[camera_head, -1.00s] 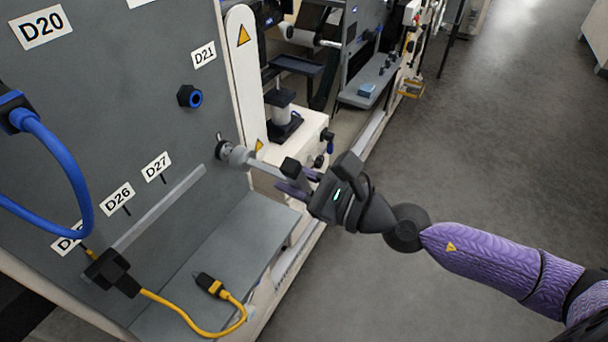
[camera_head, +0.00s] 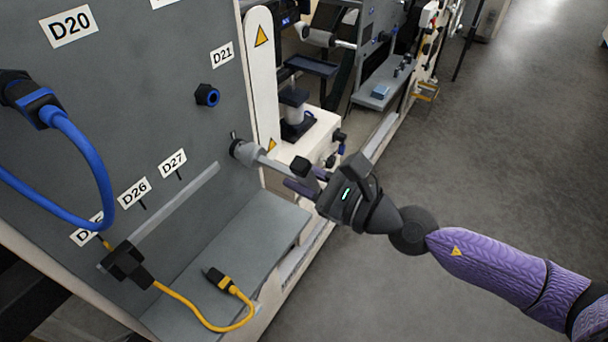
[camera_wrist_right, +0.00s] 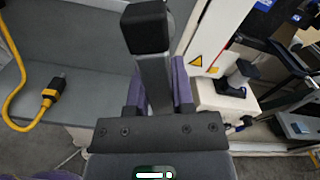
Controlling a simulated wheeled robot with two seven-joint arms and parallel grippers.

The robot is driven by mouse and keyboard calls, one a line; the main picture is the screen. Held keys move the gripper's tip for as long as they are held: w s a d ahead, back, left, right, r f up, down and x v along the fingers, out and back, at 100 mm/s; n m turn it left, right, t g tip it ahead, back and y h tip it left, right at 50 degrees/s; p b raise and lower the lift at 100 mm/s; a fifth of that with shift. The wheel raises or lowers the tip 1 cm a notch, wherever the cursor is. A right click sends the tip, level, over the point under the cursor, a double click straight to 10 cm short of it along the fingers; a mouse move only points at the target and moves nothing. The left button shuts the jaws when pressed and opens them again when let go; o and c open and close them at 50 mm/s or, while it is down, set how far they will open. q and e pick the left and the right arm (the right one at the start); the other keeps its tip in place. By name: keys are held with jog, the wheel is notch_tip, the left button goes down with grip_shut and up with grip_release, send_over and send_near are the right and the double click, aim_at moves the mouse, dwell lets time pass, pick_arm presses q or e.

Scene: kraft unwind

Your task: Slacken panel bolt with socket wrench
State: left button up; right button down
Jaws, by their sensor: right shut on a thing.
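The socket wrench (camera_head: 273,163) is a grey metal tool with a round head against the grey panel (camera_head: 130,90), below and right of the D27 label. A small stud shows at the wrench head; the bolt itself is hidden behind it. My right gripper (camera_head: 306,182) is shut on the wrench handle, with the handle pointing from the panel toward my wrist. In the right wrist view the handle (camera_wrist_right: 155,80) stands between the purple fingers, with a black block on its end. My left gripper is not in view.
A blue cable (camera_head: 85,150) is plugged in at the panel's left. A yellow cable (camera_head: 195,318) lies on the grey ledge (camera_head: 235,245) below. A blue-black fitting (camera_head: 207,95) juts out under D21. Open floor (camera_head: 500,130) lies to the right.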

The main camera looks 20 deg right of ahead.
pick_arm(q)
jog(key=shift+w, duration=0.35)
pick_arm(e)
jog(key=shift+w+a, duration=0.1)
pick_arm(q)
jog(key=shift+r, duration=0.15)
pick_arm(e)
jog(key=shift+w+a, duration=0.1)
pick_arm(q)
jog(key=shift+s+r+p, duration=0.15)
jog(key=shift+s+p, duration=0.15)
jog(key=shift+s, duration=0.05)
pick_arm(e)
jog(key=shift+w+a, duration=0.1)
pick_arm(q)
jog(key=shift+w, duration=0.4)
pick_arm(e)
jog(key=shift+w+a, duration=0.1)
jog(key=shift+w, duration=0.05)
